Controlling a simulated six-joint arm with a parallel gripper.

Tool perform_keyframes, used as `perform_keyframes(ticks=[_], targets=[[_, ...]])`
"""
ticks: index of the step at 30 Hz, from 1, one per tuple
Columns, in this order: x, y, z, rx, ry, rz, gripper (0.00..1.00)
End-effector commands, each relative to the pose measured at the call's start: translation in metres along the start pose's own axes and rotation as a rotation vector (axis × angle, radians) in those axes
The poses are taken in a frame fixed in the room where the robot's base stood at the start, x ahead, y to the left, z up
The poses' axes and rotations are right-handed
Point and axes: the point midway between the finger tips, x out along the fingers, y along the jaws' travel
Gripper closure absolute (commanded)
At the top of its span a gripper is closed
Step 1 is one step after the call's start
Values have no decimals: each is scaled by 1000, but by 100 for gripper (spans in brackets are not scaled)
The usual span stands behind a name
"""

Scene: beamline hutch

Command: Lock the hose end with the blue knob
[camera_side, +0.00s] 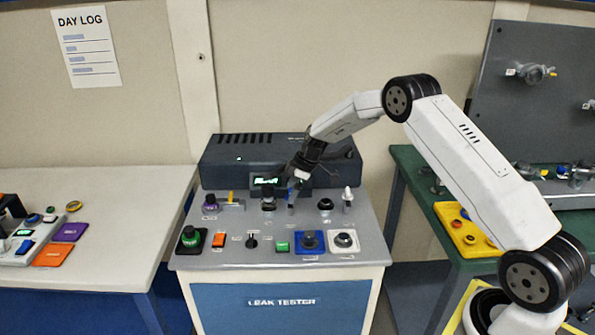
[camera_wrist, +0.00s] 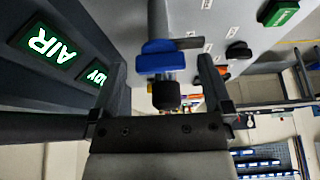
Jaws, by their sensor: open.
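The blue knob (camera_wrist: 160,60) shows in the wrist view between my two gripper fingers, on a grey upright post (camera_wrist: 157,18). A thin dark bar sticks out to the right beside it, and a round black piece lies just below it in the picture. In the side view the blue knob (camera_side: 292,184) is a small patch at the back of the leak tester's panel, partly hidden by my gripper. My gripper (camera_wrist: 162,75) is open, one finger on each side of the knob, with a visible gap on both sides. I cannot make out the hose end clearly.
The leak tester panel (camera_side: 215,262) carries several knobs and buttons, including a green-ringed knob (camera_side: 190,238) and an upright white-tipped lever (camera_side: 347,197). The dark tester housing (camera_side: 225,165) stands close behind my gripper. A lit AIR display (camera_wrist: 44,42) is at the left in the wrist view.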

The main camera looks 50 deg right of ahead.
Motion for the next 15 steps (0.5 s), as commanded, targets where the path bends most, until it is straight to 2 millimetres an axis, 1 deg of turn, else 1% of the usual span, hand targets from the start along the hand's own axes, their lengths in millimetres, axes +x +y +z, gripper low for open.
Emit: perform_keyframes(ticks=[6,8,9,11,12,15], targets=[[0,0,0,0,0,0,0],[0,0,0,0,0,0,19],[0,0,0,0,0,0,32],[0,0,0,0,0,0,51],[0,0,0,0,0,0,64],[0,0,0,0,0,0,91]])
